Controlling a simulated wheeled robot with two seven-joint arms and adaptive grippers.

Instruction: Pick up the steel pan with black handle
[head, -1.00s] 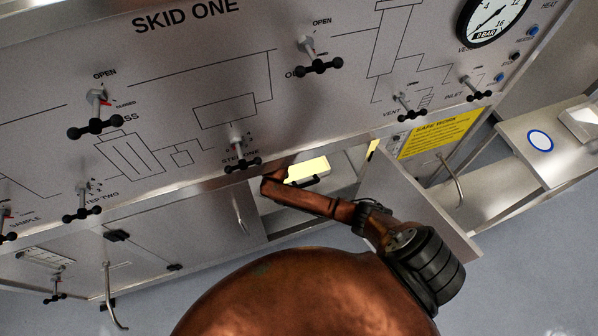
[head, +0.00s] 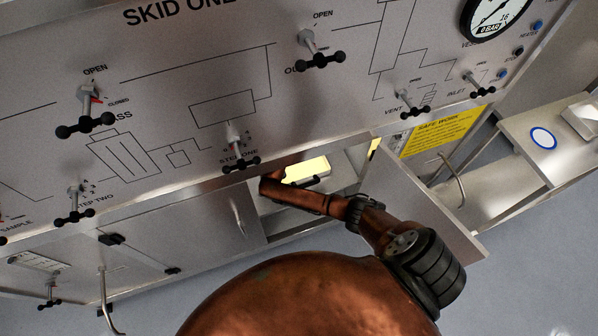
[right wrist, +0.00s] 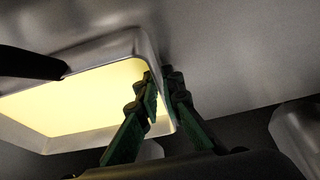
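The steel pan (head: 306,170) sits inside an open compartment low in the panel unit, its interior bright yellow. Its black handle (head: 303,183) faces outward. In the right wrist view the pan (right wrist: 95,60) fills the upper left, with part of the black handle (right wrist: 30,63) at the left edge. My right gripper (right wrist: 161,80) has its fingers close together on either side of the pan's side wall, one inside and one outside, and looks shut on it. In the head view my right arm reaches into the compartment and its fingers are hidden. My left gripper is out of view.
An open door (head: 425,200) stands right of the compartment, close to my right arm. The valve panel (head: 190,80), with protruding black handles, overhangs the opening. A side bench (head: 510,140) is at the right. Another steel container (right wrist: 300,130) shows in the right wrist view.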

